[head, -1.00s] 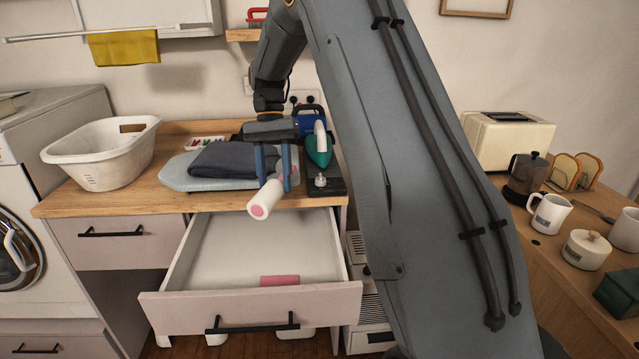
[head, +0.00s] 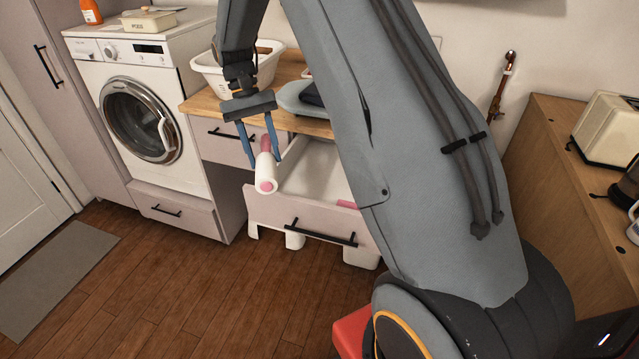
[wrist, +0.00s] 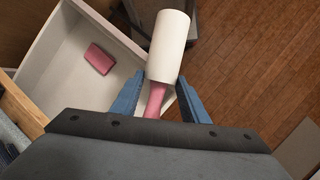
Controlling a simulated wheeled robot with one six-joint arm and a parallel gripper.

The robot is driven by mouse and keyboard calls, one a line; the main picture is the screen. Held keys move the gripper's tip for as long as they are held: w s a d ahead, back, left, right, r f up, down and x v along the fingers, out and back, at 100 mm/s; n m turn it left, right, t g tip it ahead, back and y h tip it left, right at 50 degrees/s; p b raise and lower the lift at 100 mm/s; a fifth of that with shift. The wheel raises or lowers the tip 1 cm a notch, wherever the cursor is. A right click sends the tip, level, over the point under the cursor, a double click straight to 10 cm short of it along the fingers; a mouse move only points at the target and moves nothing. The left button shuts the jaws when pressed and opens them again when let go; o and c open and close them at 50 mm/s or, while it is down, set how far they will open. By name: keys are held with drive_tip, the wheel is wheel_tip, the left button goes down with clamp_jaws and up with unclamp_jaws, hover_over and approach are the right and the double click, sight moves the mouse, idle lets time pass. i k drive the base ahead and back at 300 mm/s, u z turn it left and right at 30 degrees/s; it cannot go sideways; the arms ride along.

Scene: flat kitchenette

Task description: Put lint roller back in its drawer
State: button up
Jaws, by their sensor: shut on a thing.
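The lint roller (head: 265,172) has a white roll and a pink handle. My gripper (head: 262,158) is shut on its pink handle and holds it in the air, at the left side of the open drawer (head: 300,212). In the wrist view the lint roller (wrist: 168,48) sticks out ahead between the blue fingers of my gripper (wrist: 160,98), beside and partly across the wall of the drawer (wrist: 62,40). A pink block (wrist: 99,59) lies on the drawer's white floor. My arm hides the drawer's right part in the head view.
A closed drawer (head: 222,149) is left of the open one. The worktop (head: 205,103) carries a white basket (head: 207,72) and an ironing board (head: 292,98). A washing machine (head: 140,110) stands at left. The wooden floor (head: 190,285) in front is clear.

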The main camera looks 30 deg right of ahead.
sight(313, 194)
drive_tip(key=u, duration=1.7)
drive_tip(key=i, duration=1.8)
drive_tip(key=z, duration=3.3)
